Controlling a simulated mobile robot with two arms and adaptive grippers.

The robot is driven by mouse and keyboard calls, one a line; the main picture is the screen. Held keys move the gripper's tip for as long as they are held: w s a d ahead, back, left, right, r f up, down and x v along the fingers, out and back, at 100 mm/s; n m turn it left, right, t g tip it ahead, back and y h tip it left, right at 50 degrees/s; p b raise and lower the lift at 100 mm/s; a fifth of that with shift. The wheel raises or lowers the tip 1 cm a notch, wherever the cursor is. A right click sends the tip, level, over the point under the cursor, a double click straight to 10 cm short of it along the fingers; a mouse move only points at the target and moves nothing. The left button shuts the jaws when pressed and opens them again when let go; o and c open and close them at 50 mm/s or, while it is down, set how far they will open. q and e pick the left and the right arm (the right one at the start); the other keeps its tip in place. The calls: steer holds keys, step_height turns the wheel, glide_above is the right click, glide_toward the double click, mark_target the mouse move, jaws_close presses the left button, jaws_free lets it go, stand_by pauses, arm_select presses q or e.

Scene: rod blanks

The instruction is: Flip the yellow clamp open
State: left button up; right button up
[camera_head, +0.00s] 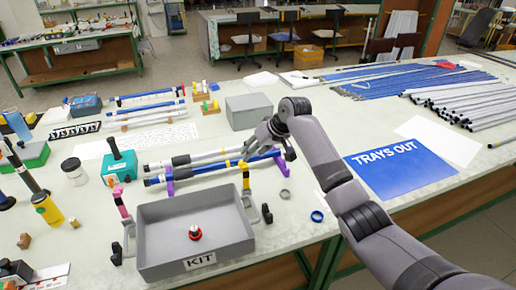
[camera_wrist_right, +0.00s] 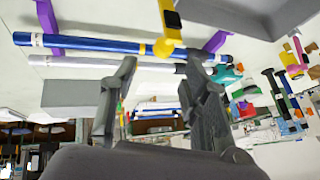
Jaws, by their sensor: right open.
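The yellow clamp (camera_head: 246,178) stands at the right rear of the grey KIT tray (camera_head: 153,252), its arm pointing up toward the rods. In the right wrist view the yellow clamp (camera_wrist_right: 164,46) shows a round yellow end overlapping the blue rod (camera_wrist_right: 95,43) and a black part above it. My right gripper (camera_head: 268,150) is above the rods, just behind the clamp. In its wrist view the right gripper (camera_wrist_right: 158,82) has its fingers wide apart with nothing between them, short of the clamp. My left gripper is not in view.
A pink clamp (camera_head: 122,208) stands at the tray's left side. A red knob (camera_head: 195,233) sits in the tray. Purple supports (camera_head: 169,182) hold the rods. A grey box (camera_head: 249,110) stands behind. A grey ring (camera_head: 285,194) and blue ring (camera_head: 317,216) lie right of the tray.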

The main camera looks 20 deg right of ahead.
steer(key=shift+v, duration=1.05)
